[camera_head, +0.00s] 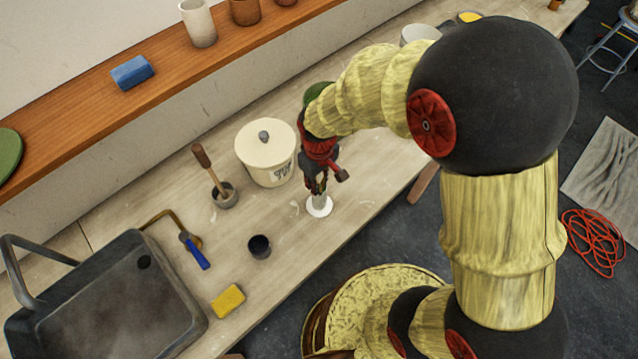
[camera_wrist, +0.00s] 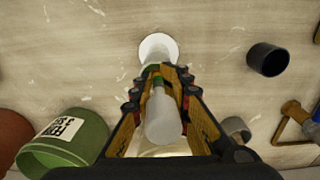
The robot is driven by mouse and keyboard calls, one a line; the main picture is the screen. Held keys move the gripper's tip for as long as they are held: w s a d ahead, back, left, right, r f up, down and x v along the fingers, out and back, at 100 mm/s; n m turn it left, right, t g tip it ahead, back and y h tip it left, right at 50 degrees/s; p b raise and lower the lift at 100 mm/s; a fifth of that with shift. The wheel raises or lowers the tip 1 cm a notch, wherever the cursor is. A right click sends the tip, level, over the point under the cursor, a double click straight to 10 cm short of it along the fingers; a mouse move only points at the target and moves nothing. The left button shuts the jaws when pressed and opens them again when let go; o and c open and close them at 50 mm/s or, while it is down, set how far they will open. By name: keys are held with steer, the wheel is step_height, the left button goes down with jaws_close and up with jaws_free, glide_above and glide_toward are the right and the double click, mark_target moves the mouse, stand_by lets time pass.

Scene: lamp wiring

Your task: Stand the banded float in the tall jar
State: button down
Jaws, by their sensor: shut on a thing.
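My gripper (camera_head: 318,189) points down over the worktop. In the wrist view its fingers (camera_wrist: 156,76) are closed around a pale, slim piece with a green band, which looks like the banded float (camera_wrist: 163,122). Its thicker whitish end lies toward the camera. Directly below the fingertips is a round white foot (camera_head: 319,207) with a pale, see-through upright part, which looks like the tall jar; the foot also shows in the wrist view (camera_wrist: 158,46). The fingers hide much of both, and I cannot tell whether the float's lower end is inside the jar.
A lidded cream canister (camera_head: 266,155) stands close left of my gripper. A dark cup (camera_head: 260,247), yellow sponge (camera_head: 228,301), blue-handled tool (camera_head: 195,251) and sink (camera_head: 110,300) lie further left. The worktop's front edge is close.

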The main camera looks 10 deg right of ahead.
steer(key=shift+s+d+f, duration=0.3)
steer(key=shift+s+f, duration=0.25)
steer(key=shift+f, duration=0.3)
steer(key=c, duration=2.1)
jaws_free()
steer(key=shift+o, duration=1.1)
steer(key=shift+w+f, duration=0.15)
steer(key=shift+w, duration=0.25)
steer(key=shift+o, duration=1.3)
steer(key=shift+r, duration=0.2)
steer(key=shift+w+r, duration=0.1)
steer(key=shift+w+a+r, duration=0.1)
steer(key=shift+r, duration=0.4)
step_height(320, 180, up, 11)
steer(key=shift+r, duration=0.1)
